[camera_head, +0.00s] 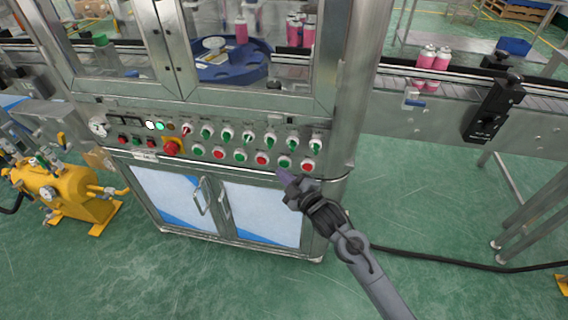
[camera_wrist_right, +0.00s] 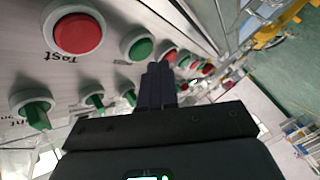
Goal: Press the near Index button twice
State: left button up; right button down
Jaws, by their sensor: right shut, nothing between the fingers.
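The control panel (camera_head: 140,118) on the machine front carries a lower row of red and green push buttons. No Index label is readable, so I cannot tell which button bears it. My right gripper (camera_head: 284,178) is shut and empty, just below the right end of that row. Closest above it is a green button (camera_head: 285,162), between a red button (camera_head: 262,159) and the rightmost red button (camera_head: 308,165). In the right wrist view the shut fingers (camera_wrist_right: 158,75) point along the row, near the green button (camera_wrist_right: 138,43); contact cannot be told. My left gripper is not in view.
Green selector switches (camera_head: 248,136) stick out above the buttons. A red emergency stop (camera_head: 171,148) sits further left. The cabinet doors (camera_head: 215,205) below have projecting handles. A conveyor (camera_head: 440,90) with pink cans extends right. Open floor lies in front.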

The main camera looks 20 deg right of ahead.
jog(key=s+a+p, duration=0.2)
jog(key=s+p, duration=0.1)
jog(key=s, duration=0.1)
jog(key=shift+s+a, duration=0.1)
jog(key=shift+a, duration=0.3)
dwell(0.4)
dwell(0.6)
